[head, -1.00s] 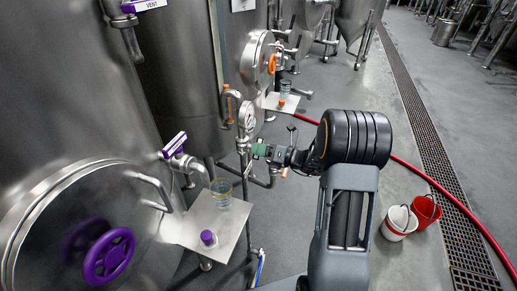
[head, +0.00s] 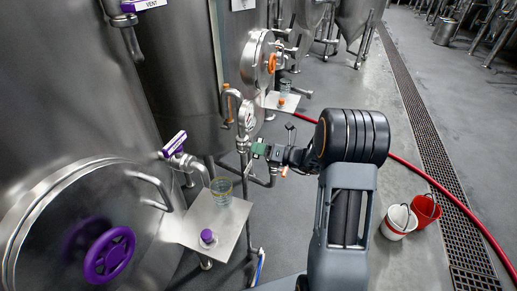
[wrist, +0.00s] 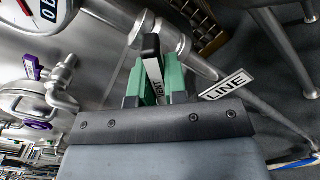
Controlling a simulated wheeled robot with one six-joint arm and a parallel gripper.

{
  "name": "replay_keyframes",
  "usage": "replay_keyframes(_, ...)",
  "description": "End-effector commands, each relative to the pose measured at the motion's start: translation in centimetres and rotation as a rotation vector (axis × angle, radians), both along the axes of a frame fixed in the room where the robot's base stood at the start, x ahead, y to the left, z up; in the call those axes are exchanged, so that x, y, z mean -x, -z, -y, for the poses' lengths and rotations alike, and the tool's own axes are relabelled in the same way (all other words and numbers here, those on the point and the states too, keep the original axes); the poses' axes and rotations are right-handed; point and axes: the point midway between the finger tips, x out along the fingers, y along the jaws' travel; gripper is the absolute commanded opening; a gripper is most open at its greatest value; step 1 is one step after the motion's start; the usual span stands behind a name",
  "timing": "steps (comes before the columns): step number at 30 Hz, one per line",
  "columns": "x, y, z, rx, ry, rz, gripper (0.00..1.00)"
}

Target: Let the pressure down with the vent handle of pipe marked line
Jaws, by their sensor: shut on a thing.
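My gripper (head: 262,151) is at the standing pipe (head: 241,160) between the tanks, below a round gauge (head: 246,117). In the wrist view its green fingers (wrist: 155,88) are shut on the vent handle (wrist: 152,70). The handle has a black end and a white label whose visible letters fit VENT. A white tag reading LINE (wrist: 227,84) is beside the fingers on the right. Part of a gauge (wrist: 48,10) shows at the upper left. The handle's lower part is hidden between the fingers, and the handle is too small to make out in the head view.
At left is a tank door with a purple handwheel (head: 109,254) and a purple-tagged tap (head: 175,144). A small shelf (head: 230,238) holds a glass (head: 221,191) and a purple-capped item (head: 207,237). Two buckets (head: 398,221) and a red hose (head: 467,217) are on the floor at right.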

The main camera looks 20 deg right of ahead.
Motion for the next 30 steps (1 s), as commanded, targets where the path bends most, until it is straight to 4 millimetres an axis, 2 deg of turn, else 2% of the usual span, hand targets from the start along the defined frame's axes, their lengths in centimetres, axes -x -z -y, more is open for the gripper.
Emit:
replay_keyframes(8,-0.01,0.16,0.02,0.042,0.0,0.057,0.0)
replay_keyframes(30,-0.1,0.39,0.09,0.377,0.0,0.519,0.0)
